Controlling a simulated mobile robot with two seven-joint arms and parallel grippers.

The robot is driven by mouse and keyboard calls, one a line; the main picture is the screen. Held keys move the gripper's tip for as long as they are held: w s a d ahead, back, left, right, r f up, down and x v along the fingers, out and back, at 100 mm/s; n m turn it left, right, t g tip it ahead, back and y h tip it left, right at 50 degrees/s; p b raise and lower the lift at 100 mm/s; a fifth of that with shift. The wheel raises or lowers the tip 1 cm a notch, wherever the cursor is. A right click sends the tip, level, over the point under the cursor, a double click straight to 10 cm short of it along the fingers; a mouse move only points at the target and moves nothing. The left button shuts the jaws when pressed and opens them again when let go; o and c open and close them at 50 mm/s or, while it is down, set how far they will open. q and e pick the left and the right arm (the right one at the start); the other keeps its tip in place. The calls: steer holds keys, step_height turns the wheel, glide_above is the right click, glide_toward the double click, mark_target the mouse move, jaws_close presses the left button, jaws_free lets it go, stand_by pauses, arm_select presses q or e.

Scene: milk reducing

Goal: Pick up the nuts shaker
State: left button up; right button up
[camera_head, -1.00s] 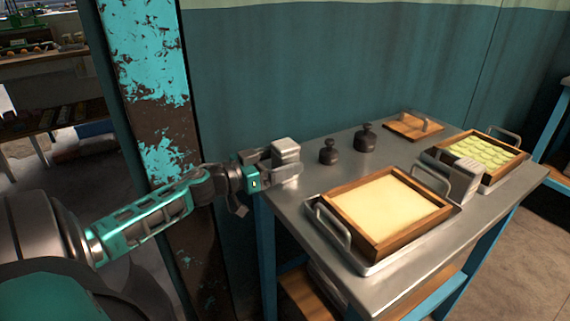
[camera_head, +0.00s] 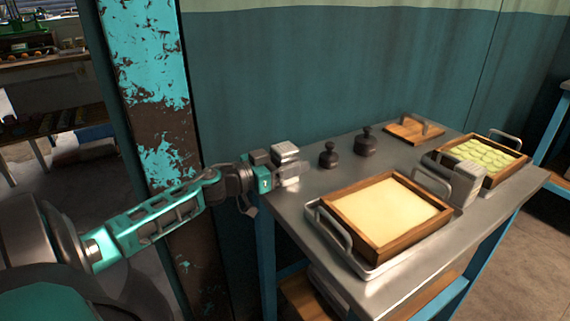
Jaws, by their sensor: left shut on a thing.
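A small grey metal shaker (camera_head: 285,150) is at the left end of the metal table, in front of the teal wall. I take it to be the nuts shaker; no label is readable. My left gripper (camera_head: 283,170) is shut on it, and its fingers hide the lower part. I cannot tell whether its base touches the table. A similar grey ridged shaker (camera_head: 467,184) stands between the two trays on the right. My right gripper is out of view.
Two dark weights with knobs (camera_head: 365,143) (camera_head: 328,156) stand just right of the held shaker. A wooden-framed tray of pale filling (camera_head: 392,247) takes the table's front. A tray of green slices (camera_head: 484,157) and a wooden lid (camera_head: 414,131) are at the back right.

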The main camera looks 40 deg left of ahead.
arm_select(q)
steer(key=shift+c, duration=1.4)
steer(key=shift+r, duration=0.1)
